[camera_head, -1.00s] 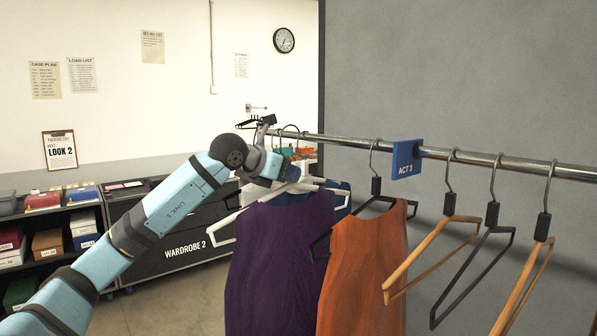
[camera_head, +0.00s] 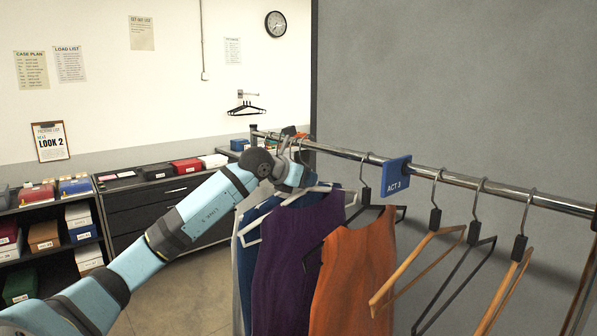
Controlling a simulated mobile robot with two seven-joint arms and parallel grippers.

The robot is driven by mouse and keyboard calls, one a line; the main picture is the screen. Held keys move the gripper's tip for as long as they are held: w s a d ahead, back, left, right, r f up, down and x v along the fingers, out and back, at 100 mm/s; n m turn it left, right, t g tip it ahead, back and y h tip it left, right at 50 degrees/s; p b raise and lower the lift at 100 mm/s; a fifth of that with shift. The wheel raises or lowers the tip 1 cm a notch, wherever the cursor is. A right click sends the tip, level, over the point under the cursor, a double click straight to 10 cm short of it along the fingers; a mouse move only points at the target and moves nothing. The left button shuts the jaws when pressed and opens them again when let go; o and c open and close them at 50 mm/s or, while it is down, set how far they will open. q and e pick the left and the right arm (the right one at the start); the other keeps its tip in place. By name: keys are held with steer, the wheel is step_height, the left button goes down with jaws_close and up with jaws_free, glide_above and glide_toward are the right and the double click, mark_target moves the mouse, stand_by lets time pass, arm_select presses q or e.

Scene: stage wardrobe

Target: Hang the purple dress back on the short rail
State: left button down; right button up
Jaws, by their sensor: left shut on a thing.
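The purple dress (camera_head: 287,250) hangs on a pale hanger (camera_head: 316,189) under the left part of the metal rail (camera_head: 340,153). It is between a blue garment (camera_head: 245,268) and an orange garment (camera_head: 353,275). My left gripper (camera_head: 291,172) is at the top of the purple dress's hanger, just below the rail, and is shut on it. The fingers and much of the hanger's neck are hidden by my wrist. I cannot tell whether its hook rests on the rail. My right gripper is not in view.
A blue ACT marker (camera_head: 395,176) sits on the rail, right of the orange garment. Several empty hangers (camera_head: 437,218) hang beyond it. A grey panel (camera_head: 450,90) stands behind the rail. Dark drawers (camera_head: 150,210) and shelves stand at the left.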

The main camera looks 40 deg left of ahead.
arm_select(q)
steer(key=shift+w, duration=0.1)
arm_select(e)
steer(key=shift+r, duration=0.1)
arm_select(q)
steer(key=shift+r+b, duration=0.3)
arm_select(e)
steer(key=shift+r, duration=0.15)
arm_select(q)
steer(key=shift+w+r, duration=0.1)
steer(key=shift+w, duration=0.15)
steer(key=shift+w+d+p, duration=0.15)
steer(key=shift+w+p, duration=0.7)
steer(key=shift+w, duration=0.85)
steer(key=shift+w+d+p, duration=0.15)
steer(key=shift+w+p, duration=0.65)
steer(key=shift+w, duration=0.85)
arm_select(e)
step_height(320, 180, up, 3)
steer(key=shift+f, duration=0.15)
arm_select(q)
steer(key=shift+w, duration=0.1)
steer(key=shift+f+b, duration=0.35)
steer(key=shift+b, duration=0.05)
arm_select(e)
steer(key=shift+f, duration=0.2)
